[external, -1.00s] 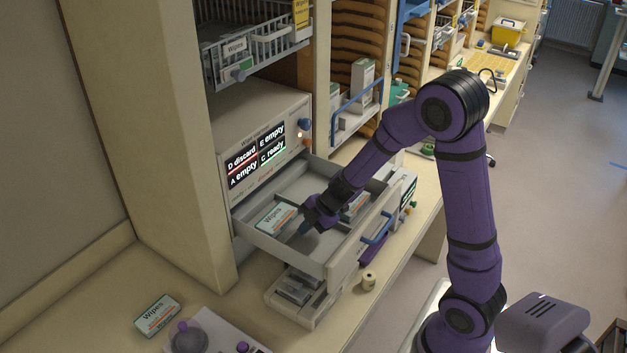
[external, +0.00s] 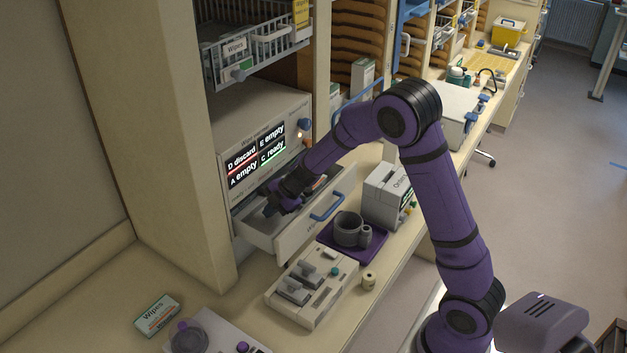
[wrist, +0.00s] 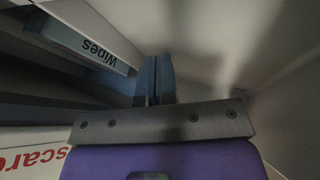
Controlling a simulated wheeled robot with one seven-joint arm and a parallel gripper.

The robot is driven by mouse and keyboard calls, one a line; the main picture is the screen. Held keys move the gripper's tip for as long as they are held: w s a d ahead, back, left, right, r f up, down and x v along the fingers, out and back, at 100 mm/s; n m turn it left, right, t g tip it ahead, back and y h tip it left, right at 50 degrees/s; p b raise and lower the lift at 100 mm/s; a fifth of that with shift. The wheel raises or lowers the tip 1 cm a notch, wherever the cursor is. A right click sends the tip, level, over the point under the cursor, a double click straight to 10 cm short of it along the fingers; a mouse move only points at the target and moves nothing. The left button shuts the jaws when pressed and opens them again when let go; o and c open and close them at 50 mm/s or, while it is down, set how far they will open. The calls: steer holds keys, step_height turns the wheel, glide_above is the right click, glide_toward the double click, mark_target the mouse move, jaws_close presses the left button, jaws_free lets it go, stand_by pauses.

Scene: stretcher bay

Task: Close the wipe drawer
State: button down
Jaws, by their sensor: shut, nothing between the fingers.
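The wipe drawer (external: 300,230) is a pale drawer with a blue handle (external: 327,206), below the panel of labels in the cabinet. In the wrist view my shut fingers (wrist: 154,80) point at the pale drawer walls (wrist: 265,100). A Wipes box (wrist: 88,45) lies at the upper left there. My arm hides part of the drawer's inside in the external view.
The label panel (external: 255,155) is just above the drawer. On the counter in front are a grey cup (external: 350,229) on a purple mat (external: 371,250), a grey tray of parts (external: 312,290), a small roll (external: 369,280) and a labelled box (external: 385,195). Another Wipes box (external: 157,315) lies at lower left.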

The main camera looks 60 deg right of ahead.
steer(key=w+a+r+v, duration=0.2)
steer(key=v, duration=1.2)
steer(key=s+d+m, duration=0.2)
steer(key=d+m, duration=0.1)
steer(key=m, duration=0.1)
steer(key=s+d+m+t+h, duration=0.1)
steer(key=s+d+m, duration=0.2)
steer(key=d+m, duration=0.1)
steer(key=s+d+m+t, duration=0.1)
steer(key=s+d+m, duration=0.2)
steer(key=d+m, duration=0.1)
steer(key=shift+r+m, duration=0.2)
steer(key=shift+m, duration=0.7)
steer(key=s+d+m+t+h, duration=0.1)
steer(key=s+d+m+h, duration=0.1)
steer(key=s+d+m, duration=0.65)
steer(key=s+d+m+t+h, duration=0.15)
steer(key=s+m, duration=0.45)
steer(key=m, duration=0.7)
glide_toward(348, 190)
steer(key=shift+n+g, duration=0.25)
steer(key=shift+g, duration=0.2)
steer(key=x, duration=0.5)
steer(key=shift+w+f, duration=0.1)
steer(key=shift+f, duration=0.2)
steer(key=shift+w+d, duration=0.1)
steer(key=shift+w, duration=0.65)
